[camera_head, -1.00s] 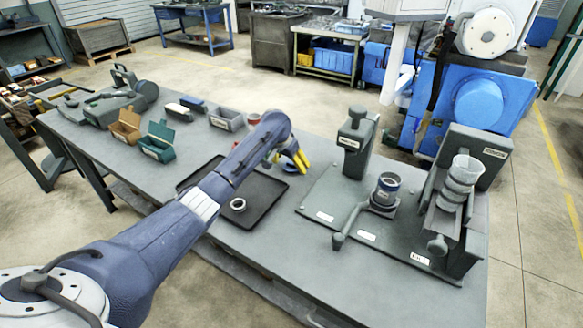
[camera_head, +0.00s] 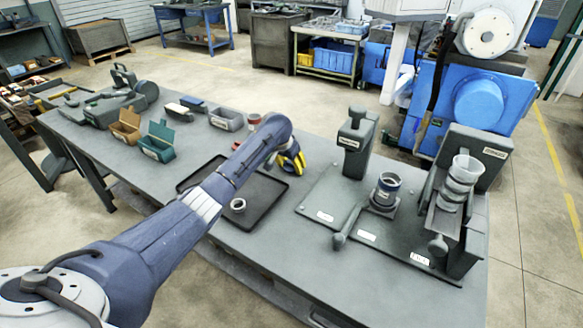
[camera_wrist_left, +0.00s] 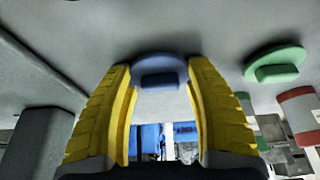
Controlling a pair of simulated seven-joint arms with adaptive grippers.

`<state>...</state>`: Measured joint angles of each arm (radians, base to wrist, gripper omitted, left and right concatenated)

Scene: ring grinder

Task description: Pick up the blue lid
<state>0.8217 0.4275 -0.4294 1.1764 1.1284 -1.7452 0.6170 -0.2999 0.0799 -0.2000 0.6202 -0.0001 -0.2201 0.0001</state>
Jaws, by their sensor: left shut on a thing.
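The blue lid (camera_wrist_left: 158,72) shows in the left wrist view as a round disc with a block-shaped knob, between the yellow fingertips. My left gripper (camera_wrist_left: 160,85) is shut on it. In the head view my left gripper (camera_head: 292,162) points down at the table, just beyond the back right corner of the black tray. There its yellow fingers cover the lid, and I cannot tell whether the lid is clear of the tabletop. My right gripper is not in view.
In the left wrist view a green lid (camera_wrist_left: 274,66) and a red-and-white cup (camera_wrist_left: 300,112) are right of the fingers. The black tray (camera_head: 262,205) holds a small ring (camera_head: 238,204). The grinder fixture (camera_head: 388,190) stands right. Orange (camera_head: 127,125) and green (camera_head: 158,142) boxes stand left.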

